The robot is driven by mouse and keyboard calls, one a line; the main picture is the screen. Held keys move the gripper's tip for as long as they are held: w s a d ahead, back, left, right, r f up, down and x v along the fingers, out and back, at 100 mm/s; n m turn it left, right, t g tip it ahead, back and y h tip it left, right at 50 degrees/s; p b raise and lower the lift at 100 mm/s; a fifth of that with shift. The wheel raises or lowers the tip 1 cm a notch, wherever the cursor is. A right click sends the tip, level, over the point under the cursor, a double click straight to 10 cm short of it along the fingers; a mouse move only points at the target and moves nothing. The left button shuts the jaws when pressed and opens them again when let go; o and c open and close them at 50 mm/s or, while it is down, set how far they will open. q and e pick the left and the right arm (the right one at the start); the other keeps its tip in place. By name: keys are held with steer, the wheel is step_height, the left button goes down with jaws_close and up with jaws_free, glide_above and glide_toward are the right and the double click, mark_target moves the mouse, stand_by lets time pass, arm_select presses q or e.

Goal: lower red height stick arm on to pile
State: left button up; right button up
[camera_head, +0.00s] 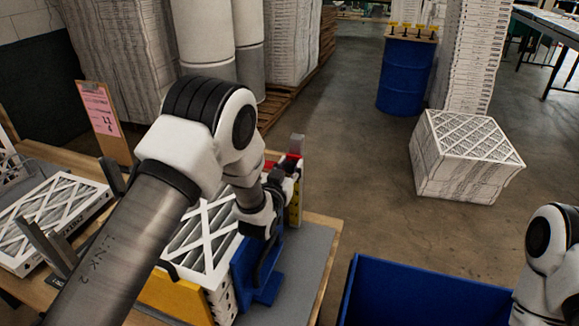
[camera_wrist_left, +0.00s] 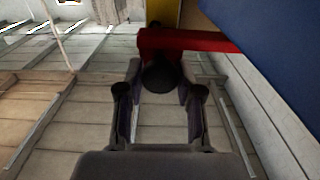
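The red height stick arm (camera_wrist_left: 190,40) crosses the top of the left wrist view and meets a yellow upright. In the head view a little red (camera_head: 268,164) shows beside the yellow height stick (camera_head: 296,204). My left gripper (camera_wrist_left: 160,82) has its fingers on both sides of a round black knob (camera_wrist_left: 160,76) under the red arm and appears shut on it. In the head view the left gripper (camera_head: 282,188) is at the stick, above the pile's far right corner. The filter pile (camera_head: 203,243) is partly hidden by my arm. My right gripper is out of view.
A blue fixture (camera_head: 243,268) and a yellow panel (camera_head: 176,297) border the pile. Another white filter (camera_head: 48,215) lies left on the bench. A blue bin (camera_head: 420,295) stands at front right. A boxed filter stack (camera_head: 465,160) stands on the floor beyond.

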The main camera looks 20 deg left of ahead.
arm_select(q)
steer(key=shift+o, duration=1.1)
steer(key=shift+w, duration=0.15)
step_height(320, 180, up, 10)
